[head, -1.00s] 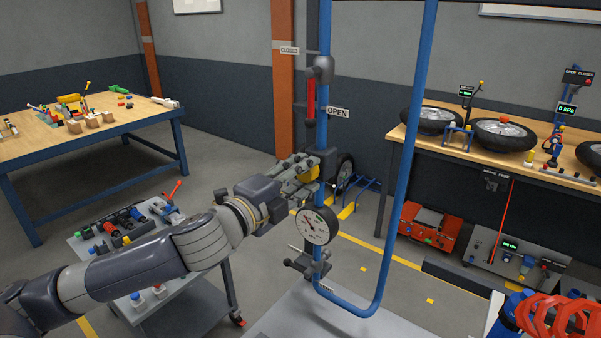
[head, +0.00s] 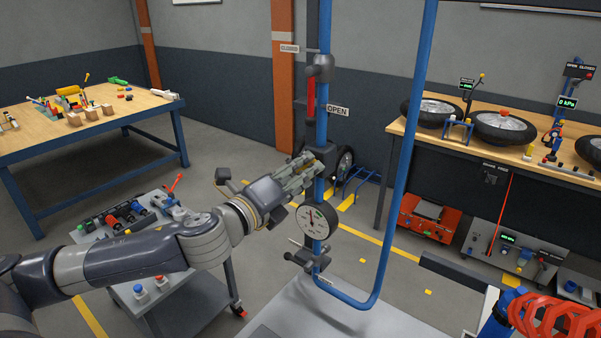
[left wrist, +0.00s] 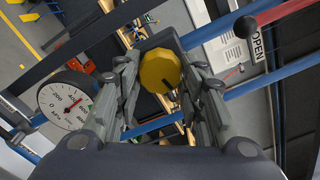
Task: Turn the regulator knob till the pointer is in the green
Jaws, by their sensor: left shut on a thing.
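The yellow regulator knob (left wrist: 160,71) sits between the fingers of my left gripper (left wrist: 160,88) in the left wrist view; a dark mark shows on its face. In the head view my left gripper (head: 312,168) is shut on the knob at the blue pipe, and its fingers mostly hide the knob. The round white pressure gauge (head: 319,221) is just below the gripper. Its pointer leans up, slightly left, near a small green patch; I cannot tell whether it is inside the green. The gauge (left wrist: 66,100) also shows at left in the left wrist view. My right gripper is not in view.
A red lever (head: 310,93) is above the gripper, beside the OPEN label (head: 338,110). The blue pipe loop (head: 401,150) rises to the right. A tool cart (head: 175,290) stands below my left arm. A workbench with wheels (head: 505,128) is at right.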

